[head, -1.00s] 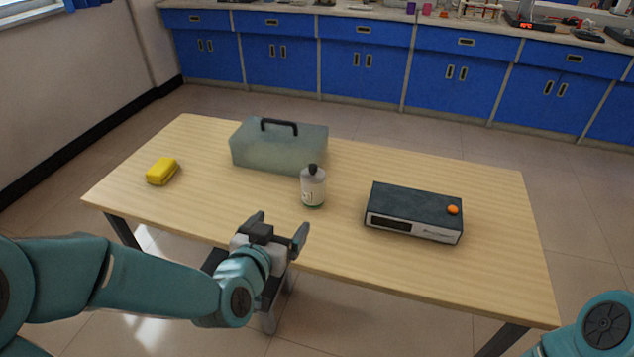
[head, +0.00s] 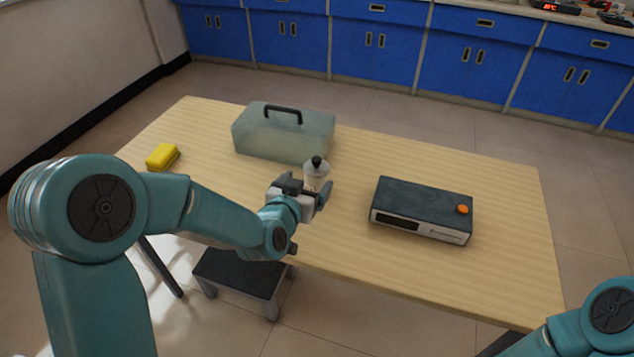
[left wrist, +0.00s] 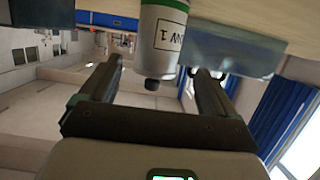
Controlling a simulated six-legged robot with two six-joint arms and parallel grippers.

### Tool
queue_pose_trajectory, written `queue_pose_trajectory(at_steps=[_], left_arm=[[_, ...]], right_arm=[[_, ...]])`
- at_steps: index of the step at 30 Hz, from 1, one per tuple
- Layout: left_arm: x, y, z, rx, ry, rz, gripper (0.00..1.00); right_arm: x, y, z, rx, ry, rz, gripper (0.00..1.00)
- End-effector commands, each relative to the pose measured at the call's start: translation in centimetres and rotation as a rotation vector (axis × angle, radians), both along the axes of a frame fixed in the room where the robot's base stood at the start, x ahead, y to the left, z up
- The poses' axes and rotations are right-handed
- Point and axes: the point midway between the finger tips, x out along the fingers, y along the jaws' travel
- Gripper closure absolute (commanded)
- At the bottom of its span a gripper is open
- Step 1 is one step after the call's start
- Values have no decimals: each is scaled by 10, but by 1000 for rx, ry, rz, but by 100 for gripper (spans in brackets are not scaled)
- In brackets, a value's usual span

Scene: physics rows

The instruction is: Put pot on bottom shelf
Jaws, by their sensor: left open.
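I see no pot and no shelf in these views. A white bottle (head: 317,172) with a black cap and a green band stands upright on the wooden table (head: 500,260). My left gripper (head: 308,188) is open at the near side of the bottle, with its fingers to either side of it. In the left wrist view the bottle (left wrist: 165,35) appears upside down between the two open fingers (left wrist: 158,72), with gaps beside it. The gripper hides the bottle's lower part in the head view. My right gripper is out of view; only part of that arm shows at lower right.
A dark box-shaped device (head: 423,208) with an orange knob stands right of the bottle. A translucent grey-green case (head: 283,135) with a black handle stands behind it. A yellow block (head: 162,157) lies at the left. A low stool (head: 240,273) stands below the table's front edge.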

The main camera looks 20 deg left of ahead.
Motion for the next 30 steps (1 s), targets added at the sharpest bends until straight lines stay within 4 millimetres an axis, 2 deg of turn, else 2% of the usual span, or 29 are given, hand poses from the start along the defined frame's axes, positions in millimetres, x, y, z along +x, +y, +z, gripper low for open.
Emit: queue_pose_trajectory(at_steps=[5, 13, 22, 28, 30], left_arm=[[15, -2, -5, 0, 0, 0, 10], [55, -6, -16, 0, 0, 0, 10], [61, -6, -18, 0, 0, -1, 10], [61, -6, -18, 0, 0, -1, 75], [61, -6, -18, 0, 0, -1, 78]], right_arm=[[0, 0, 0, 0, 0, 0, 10], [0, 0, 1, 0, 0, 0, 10], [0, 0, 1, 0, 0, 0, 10], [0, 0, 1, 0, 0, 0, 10], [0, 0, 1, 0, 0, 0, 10]])
